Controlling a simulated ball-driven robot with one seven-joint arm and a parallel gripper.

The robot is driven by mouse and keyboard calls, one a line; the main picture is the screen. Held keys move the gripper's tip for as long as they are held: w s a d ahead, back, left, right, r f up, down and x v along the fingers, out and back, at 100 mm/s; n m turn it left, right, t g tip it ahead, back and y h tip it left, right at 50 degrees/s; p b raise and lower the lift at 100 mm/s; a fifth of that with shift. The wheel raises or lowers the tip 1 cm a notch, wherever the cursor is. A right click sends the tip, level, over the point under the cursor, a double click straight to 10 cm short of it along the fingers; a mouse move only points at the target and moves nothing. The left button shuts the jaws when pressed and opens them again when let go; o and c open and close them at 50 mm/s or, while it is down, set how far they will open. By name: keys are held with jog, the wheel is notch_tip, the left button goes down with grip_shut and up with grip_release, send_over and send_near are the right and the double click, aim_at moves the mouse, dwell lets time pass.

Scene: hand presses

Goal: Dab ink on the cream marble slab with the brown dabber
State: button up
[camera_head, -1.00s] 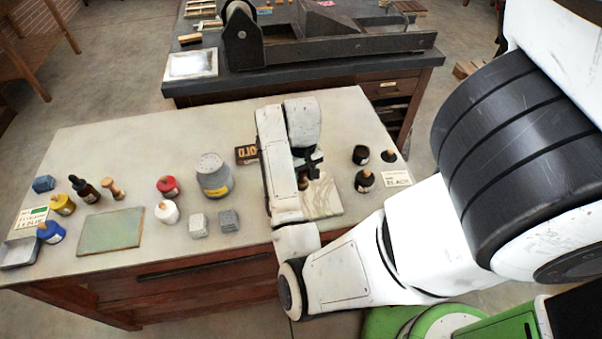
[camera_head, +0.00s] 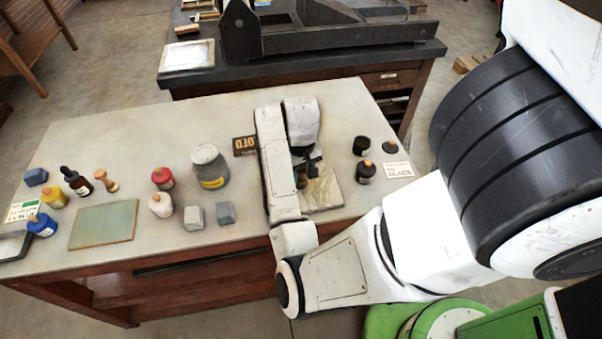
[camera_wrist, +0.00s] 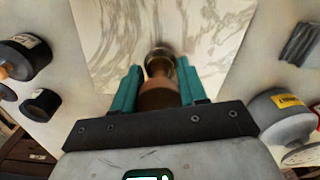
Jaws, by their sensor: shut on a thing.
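The cream marble slab (camera_head: 327,193) lies on the table below my gripper. Its veined surface fills the upper middle of the wrist view (camera_wrist: 215,35). My gripper (camera_wrist: 160,88) is shut on the brown dabber (camera_wrist: 159,97), with a teal finger on each side of its handle. The dabber's darker head points at the slab. I cannot tell whether it touches the stone. In the head view my gripper (camera_head: 308,168) is over the slab's left part, and my arm hides much of the dabber and the slab's left side.
Black jars (camera_head: 365,170) stand right of the slab near a label card (camera_head: 398,170). Farther left are a green slab (camera_head: 104,226) and another dabber (camera_head: 106,181). A press (camera_head: 330,40) stands behind.

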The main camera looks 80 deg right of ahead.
jog(key=shift+f, duration=0.6)
dwell(1.7)
jog(key=shift+r, duration=0.1)
notch_tip(320, 180, up, 5)
jog(key=p, duration=0.4)
jog(key=shift+p, duration=0.35)
jog(key=shift+r, duration=0.95)
